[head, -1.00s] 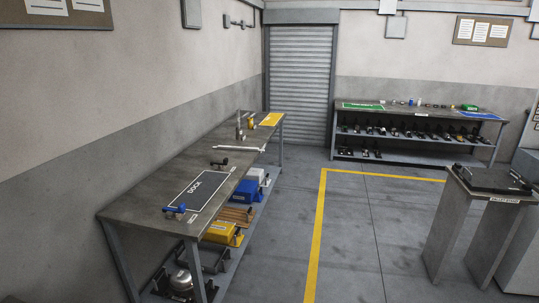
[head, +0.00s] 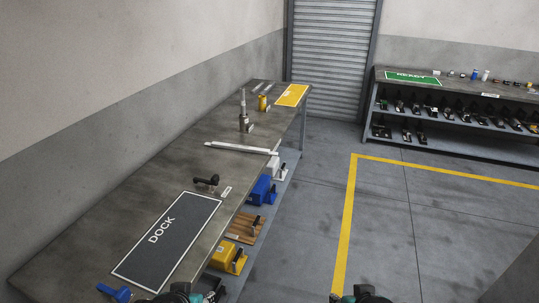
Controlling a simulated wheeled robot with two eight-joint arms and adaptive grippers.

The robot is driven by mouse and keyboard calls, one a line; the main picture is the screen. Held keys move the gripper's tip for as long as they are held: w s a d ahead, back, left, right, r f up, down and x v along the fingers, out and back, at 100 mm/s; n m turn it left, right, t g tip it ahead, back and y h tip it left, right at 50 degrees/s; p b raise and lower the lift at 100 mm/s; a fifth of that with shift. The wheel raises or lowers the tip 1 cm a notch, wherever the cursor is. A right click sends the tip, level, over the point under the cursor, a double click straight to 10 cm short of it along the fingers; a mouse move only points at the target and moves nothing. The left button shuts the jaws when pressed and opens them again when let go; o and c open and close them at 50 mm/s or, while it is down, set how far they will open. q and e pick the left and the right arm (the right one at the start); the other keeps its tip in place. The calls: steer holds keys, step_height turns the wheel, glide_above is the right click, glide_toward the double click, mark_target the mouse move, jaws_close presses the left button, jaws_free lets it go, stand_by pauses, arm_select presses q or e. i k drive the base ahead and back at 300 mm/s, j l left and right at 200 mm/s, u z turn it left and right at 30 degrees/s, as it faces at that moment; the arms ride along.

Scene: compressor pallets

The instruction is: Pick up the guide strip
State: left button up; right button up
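A long white strip (head: 238,147), which looks like the guide strip, lies across the long grey workbench (head: 140,201) in the head view. It sits beyond the DOCK mat, and its right end reaches the bench's front edge. My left gripper (head: 197,296) shows only in part at the bottom edge, near the bench's front side. My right gripper (head: 352,297) is also cut off by the bottom edge, over the floor. Both are well short of the strip. Neither shows whether its fingers are open or shut.
The black DOCK mat (head: 167,240), a blue clamp-like part (head: 115,293) and a black-handled part (head: 206,181) are on the near bench. An upright metal tool (head: 243,112) stands behind the strip. The floor (head: 385,240) on the right is clear.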

mark_target(216, 144)
steer(key=i+l+u, duration=0.2)
steer(key=i, duration=0.25)
steer(key=i+l+u, duration=0.2)
steer(key=i, duration=0.2)
steer(key=i+l+u, duration=0.1)
steer(key=i+l, duration=0.5)
steer(key=i+l+u, duration=0.15)
steer(key=i+l, duration=0.5)
steer(key=i+l+u, duration=0.1)
steer(key=i+l, duration=0.45)
steer(key=l, duration=0.25)
